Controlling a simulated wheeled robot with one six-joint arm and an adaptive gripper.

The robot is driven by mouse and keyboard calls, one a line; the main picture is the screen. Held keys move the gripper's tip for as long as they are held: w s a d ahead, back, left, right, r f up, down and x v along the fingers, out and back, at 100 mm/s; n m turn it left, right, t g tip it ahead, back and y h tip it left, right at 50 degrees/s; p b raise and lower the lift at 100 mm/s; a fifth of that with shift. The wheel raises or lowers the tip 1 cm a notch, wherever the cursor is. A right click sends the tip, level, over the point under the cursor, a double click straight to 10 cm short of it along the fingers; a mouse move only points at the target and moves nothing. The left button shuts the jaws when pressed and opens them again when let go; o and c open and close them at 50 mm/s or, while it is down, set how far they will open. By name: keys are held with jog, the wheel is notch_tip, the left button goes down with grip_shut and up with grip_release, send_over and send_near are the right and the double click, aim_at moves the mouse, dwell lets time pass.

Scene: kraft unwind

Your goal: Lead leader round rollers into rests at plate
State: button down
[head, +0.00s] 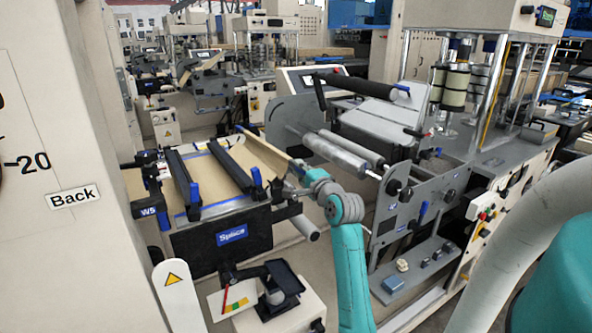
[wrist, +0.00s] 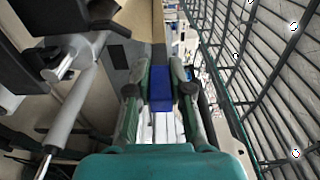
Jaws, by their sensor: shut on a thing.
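The brown kraft leader (head: 262,150) runs from the splice table toward my gripper (head: 300,172) in the head view. In the wrist view, a blue end piece (wrist: 160,88) sits between the fingers of my gripper (wrist: 161,95), which is shut on it. The tan web (wrist: 150,25) stretches away above the blue piece. Silver rollers (head: 336,155) lie to the right of my gripper, by a grey side plate (head: 405,215). The splice table (head: 230,207) carries two black bars (head: 230,165) with blue ends. I cannot make out the rests.
A small white stand (head: 275,312) with a black holder is in front of the splice table. A low grey shelf (head: 412,270) with small parts is below the side plate. A tall press (head: 480,60) stands behind at right. A pale rod (wrist: 75,95) is left of my fingers in the wrist view.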

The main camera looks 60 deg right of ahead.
jog(key=shift+s+d+f, duration=0.15)
jog(key=shift+s+d, duration=0.25)
jog(key=shift+d, duration=0.25)
jog(key=shift+s+d+f, duration=0.15)
jog(key=shift+s+d, duration=0.2)
jog(key=shift+d, duration=0.25)
jog(key=shift+s+d+f, duration=0.15)
jog(key=shift+s+d, duration=0.25)
jog(key=shift+d, duration=0.25)
jog(key=shift+w+a+f, duration=0.1)
jog(key=shift+w+a+h, duration=0.15)
jog(key=shift+a+h, duration=0.1)
jog(key=shift+h, duration=0.05)
jog(key=shift+m, duration=0.3)
jog(key=shift+f, duration=0.15)
notch_tip(320, 180, down, 22)
dwell(0.5)
